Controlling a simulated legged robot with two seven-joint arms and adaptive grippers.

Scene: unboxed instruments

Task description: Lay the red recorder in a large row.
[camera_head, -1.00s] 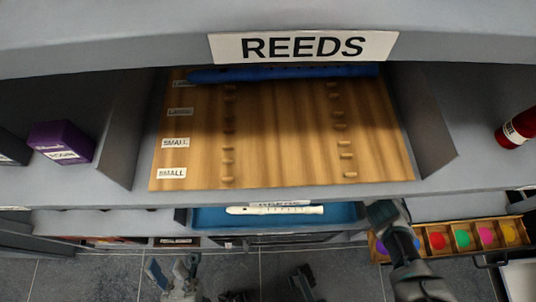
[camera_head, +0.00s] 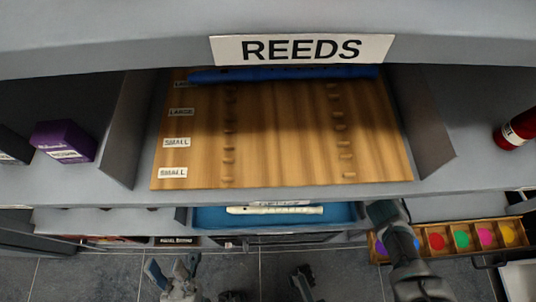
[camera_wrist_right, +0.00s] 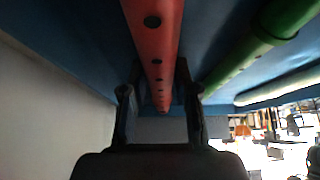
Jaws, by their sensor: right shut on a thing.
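The red recorder (camera_wrist_right: 155,45) runs between the fingers of my right gripper (camera_wrist_right: 160,98) in the right wrist view, and the gripper is shut on it. The head view does not show this recorder; my right arm reaches below the shelf edge there. The wooden rack (camera_head: 285,135) on the shelf has rows of pegs, two labelled large and two small. A blue recorder (camera_head: 285,74) lies in the farthest large row. The second large row and both small rows are empty. My left gripper (camera_head: 172,266) is open and empty, low in the head view.
A blue tray (camera_head: 345,211) below the shelf holds a white recorder (camera_head: 275,210). A green recorder (camera_wrist_right: 265,38) lies beside the red one. Grey dividers flank the rack. A purple box (camera_head: 64,140) stands left, a red cylinder (camera_head: 516,130) right.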

